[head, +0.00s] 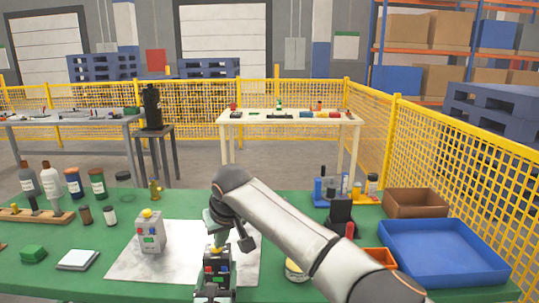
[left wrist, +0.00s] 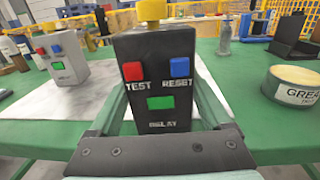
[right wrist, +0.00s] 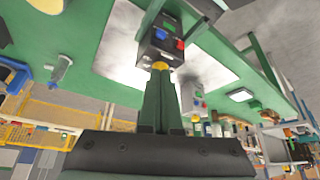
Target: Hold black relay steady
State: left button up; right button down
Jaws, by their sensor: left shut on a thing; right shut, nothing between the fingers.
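The black relay (head: 217,268) stands upright at the front of the white sheet (head: 128,262), with red, blue and green buttons and a yellow knob on top. In the left wrist view the relay (left wrist: 155,85) sits between the fingers of my left gripper (left wrist: 158,115), which is shut on it. My right gripper (head: 214,243) is above it, pointing down. In the right wrist view its fingers (right wrist: 160,78) are shut and empty, their tips at the yellow knob (right wrist: 160,66); I cannot tell whether they touch. A similar grey relay (head: 150,235) stands to the left.
A tin labelled GREASE (left wrist: 292,88) is right of the relay. A blue tray (head: 440,250), a brown box (head: 415,202) and an orange bin (head: 380,258) are on the right. Bottles (head: 52,185) and jars stand at the left back.

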notch_tip(320, 180, up, 4)
jog(key=shift+f, duration=0.25)
pick_arm(q)
jog(key=o, duration=1.6)
jog(key=shift+c, duration=0.2)
jog(key=shift+s, duration=0.15)
